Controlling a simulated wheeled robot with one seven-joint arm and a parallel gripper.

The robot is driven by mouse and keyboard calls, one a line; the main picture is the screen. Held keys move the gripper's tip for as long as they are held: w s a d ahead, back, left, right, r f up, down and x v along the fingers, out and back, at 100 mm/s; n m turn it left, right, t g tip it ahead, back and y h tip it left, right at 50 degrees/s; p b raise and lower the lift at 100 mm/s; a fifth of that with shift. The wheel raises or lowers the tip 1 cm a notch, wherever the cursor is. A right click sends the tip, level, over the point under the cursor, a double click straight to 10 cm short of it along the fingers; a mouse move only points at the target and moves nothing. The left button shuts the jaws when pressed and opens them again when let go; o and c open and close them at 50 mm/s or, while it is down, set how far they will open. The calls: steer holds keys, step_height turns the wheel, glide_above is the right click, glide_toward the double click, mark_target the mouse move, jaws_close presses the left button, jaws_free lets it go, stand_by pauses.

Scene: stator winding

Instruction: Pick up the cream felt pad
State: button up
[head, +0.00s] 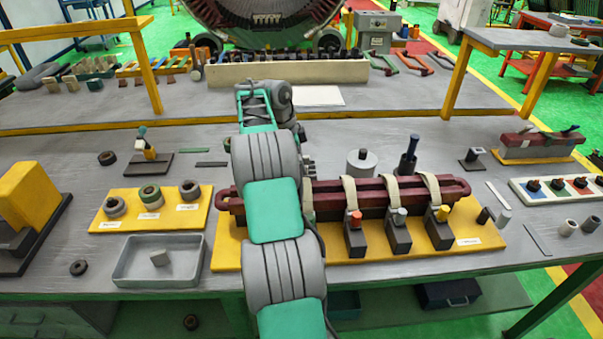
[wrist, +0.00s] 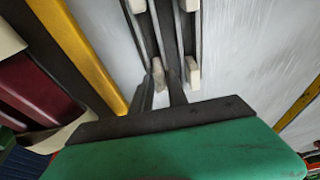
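Several small cream pads show in the wrist view on dark parallel strips. One cream pad (wrist: 158,68) lies right at my gripper (wrist: 163,78), between its two dark fingertips. The fingers stand apart, but I cannot tell whether they press on the pad or only straddle it. A second cream pad (wrist: 193,75) sits just right of the fingers, and others show at the top edge. In the head view my arm covers my gripper and these pads.
A maroon coil (head: 382,193) with cream straps lies on a yellow board (head: 235,250) beside the strips. A grey tray (head: 120,275) with a small block stands front left. Clear grey tabletop shows right of the strips in the wrist view.

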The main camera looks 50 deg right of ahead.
jaws_close()
stand_by(0.3)
